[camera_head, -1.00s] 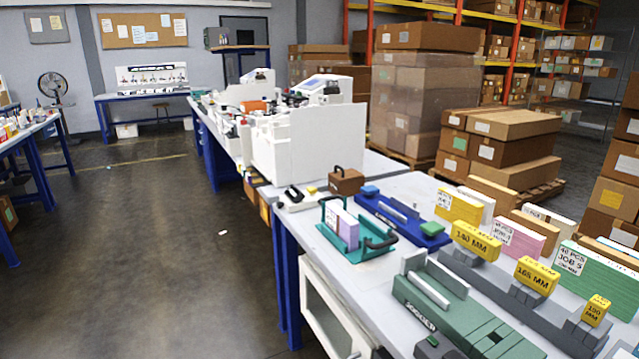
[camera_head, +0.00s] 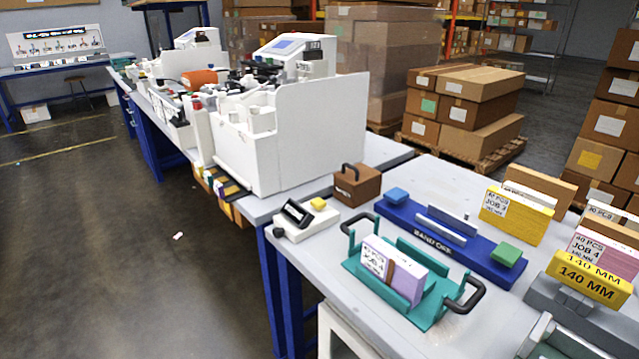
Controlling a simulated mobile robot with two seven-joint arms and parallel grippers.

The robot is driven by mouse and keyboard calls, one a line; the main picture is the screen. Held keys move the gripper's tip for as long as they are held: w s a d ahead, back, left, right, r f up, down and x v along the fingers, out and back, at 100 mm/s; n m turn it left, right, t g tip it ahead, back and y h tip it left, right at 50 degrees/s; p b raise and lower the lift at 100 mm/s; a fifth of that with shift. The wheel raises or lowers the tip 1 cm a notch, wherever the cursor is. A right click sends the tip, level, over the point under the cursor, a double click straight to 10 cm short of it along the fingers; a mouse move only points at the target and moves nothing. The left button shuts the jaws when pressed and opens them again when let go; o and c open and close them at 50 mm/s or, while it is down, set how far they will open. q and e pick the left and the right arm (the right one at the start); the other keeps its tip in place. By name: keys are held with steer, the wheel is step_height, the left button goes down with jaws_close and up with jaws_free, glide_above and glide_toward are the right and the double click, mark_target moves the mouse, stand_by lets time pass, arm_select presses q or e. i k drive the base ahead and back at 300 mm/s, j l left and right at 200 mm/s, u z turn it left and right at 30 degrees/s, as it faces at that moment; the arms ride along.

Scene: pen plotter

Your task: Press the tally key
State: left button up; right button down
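A small white device (camera_head: 309,223) with a tilted dark display (camera_head: 296,212), a yellow key (camera_head: 318,203) and a dark knob (camera_head: 279,232) sits at the near bench's left edge. It looks like the tally counter, and the yellow key on its top looks like the tally key. No lettering on it is readable. Nothing touches or covers the key. Neither of my grippers shows in this view.
Right of the device are a teal tray (camera_head: 350,266) holding lilac job cards (camera_head: 408,283), a brown weight (camera_head: 357,185) and a blue fixture (camera_head: 412,233) with a green pad (camera_head: 507,254). A large white machine (camera_head: 318,135) stands behind. Open floor (camera_head: 140,270) lies left.

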mark_target(318, 204)
steer(key=i+j+z, duration=0.15)
steer(key=j, duration=0.25)
steer(key=i+j+z, duration=0.15)
steer(key=i+j, duration=0.2)
steer(key=i+j+z, duration=0.1)
steer(key=j, duration=0.35)
steer(key=i, duration=0.1)
